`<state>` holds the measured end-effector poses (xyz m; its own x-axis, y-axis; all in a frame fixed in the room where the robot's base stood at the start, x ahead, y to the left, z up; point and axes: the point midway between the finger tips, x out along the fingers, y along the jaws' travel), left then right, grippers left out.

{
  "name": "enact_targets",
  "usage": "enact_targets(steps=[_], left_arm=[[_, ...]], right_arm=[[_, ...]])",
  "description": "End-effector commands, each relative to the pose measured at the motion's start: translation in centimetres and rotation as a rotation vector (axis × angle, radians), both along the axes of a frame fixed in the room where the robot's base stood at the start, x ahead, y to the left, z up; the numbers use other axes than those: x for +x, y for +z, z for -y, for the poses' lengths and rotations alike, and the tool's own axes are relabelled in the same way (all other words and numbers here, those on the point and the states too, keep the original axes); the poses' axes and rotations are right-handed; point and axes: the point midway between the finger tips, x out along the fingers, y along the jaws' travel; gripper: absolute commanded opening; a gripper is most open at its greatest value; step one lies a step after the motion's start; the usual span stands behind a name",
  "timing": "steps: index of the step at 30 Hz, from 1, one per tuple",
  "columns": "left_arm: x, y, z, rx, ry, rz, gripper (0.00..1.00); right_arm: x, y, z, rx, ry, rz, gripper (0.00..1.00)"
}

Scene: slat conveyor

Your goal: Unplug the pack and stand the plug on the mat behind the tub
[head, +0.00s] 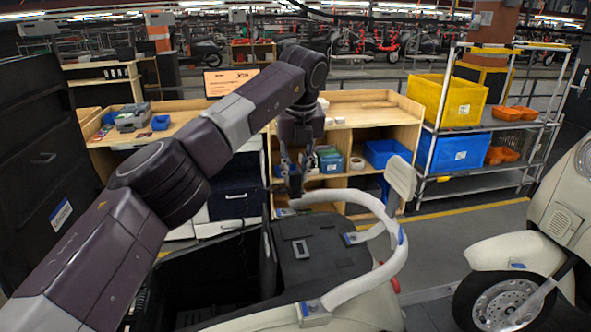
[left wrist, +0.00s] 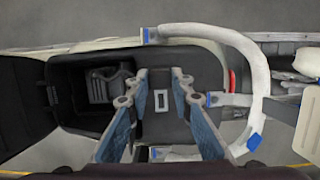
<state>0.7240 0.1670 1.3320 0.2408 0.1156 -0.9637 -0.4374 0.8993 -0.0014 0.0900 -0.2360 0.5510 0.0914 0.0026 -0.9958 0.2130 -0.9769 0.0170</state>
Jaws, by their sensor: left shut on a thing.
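The open black tub (head: 215,270) of the pale scooter shows below my left arm. In the left wrist view, the dark pack (left wrist: 108,86) sits inside the tub (left wrist: 66,108). The dark mat (head: 325,265) lies behind the tub and bears a pale-edged rectangle; it also shows in the left wrist view (left wrist: 200,68). My left gripper (head: 290,192) is above the mat, pointing down. In the left wrist view, its fingers (left wrist: 163,78) are shut on the small dark plug (left wrist: 161,76), hard to make out between the tips. My right gripper is out of view.
A white curved grab rail (head: 398,250) arches around the mat's right and far sides. A raised black seat or lid (left wrist: 22,100) stands left of the tub. Wooden shelves (head: 370,110) stand beyond, and another scooter (head: 540,240) is at the right.

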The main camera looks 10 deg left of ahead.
Motion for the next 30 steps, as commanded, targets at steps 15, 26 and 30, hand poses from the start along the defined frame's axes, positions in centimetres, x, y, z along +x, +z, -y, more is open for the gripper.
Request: enact_targets(steps=[15, 26, 30], left_arm=[[0.1, -6.6, 0.0, 0.000, -0.001, 0.001, 0.00], [0.0, -7.8, 0.0, -0.001, -0.001, 0.000, 0.00], [0.0, -7.8, 0.0, -0.001, -0.001, 0.000, 0.00]], right_arm=[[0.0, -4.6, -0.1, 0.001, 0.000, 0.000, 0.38], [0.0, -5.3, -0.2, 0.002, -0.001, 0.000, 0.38], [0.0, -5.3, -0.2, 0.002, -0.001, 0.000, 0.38]])
